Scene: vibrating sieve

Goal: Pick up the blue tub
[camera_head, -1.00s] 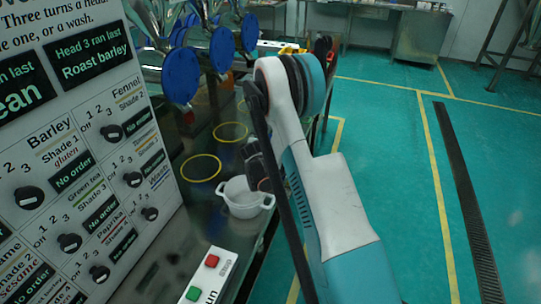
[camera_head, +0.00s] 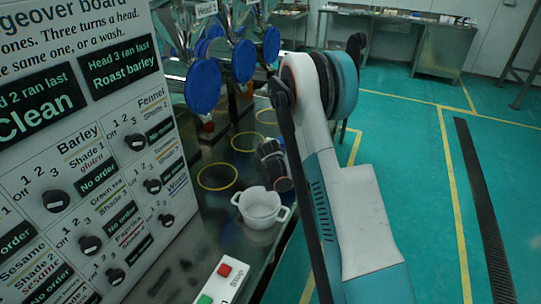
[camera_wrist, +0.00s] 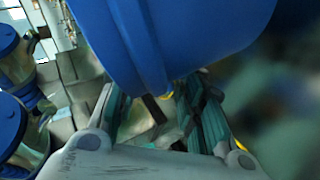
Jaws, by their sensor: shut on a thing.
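The blue tub (camera_wrist: 200,35) fills the top of the wrist view, very close to the camera. My gripper (camera_wrist: 152,105) has one finger on each side below it and is shut on the tub, at its lower part. The point of contact is partly hidden by the tub itself. In the head view my arm reaches over the bench's right edge, and a dark wrist part (camera_head: 275,165) shows left of the arm. The tub cannot be made out there.
A white two-handled pot (camera_head: 261,210) stands on the dark bench near its right edge. Yellow rings (camera_head: 217,177) mark the bench. Blue round-ended metal heads (camera_head: 203,86) stand behind. A board with knobs (camera_head: 90,150) fills the left. A red and green button box (camera_head: 222,282) is in front.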

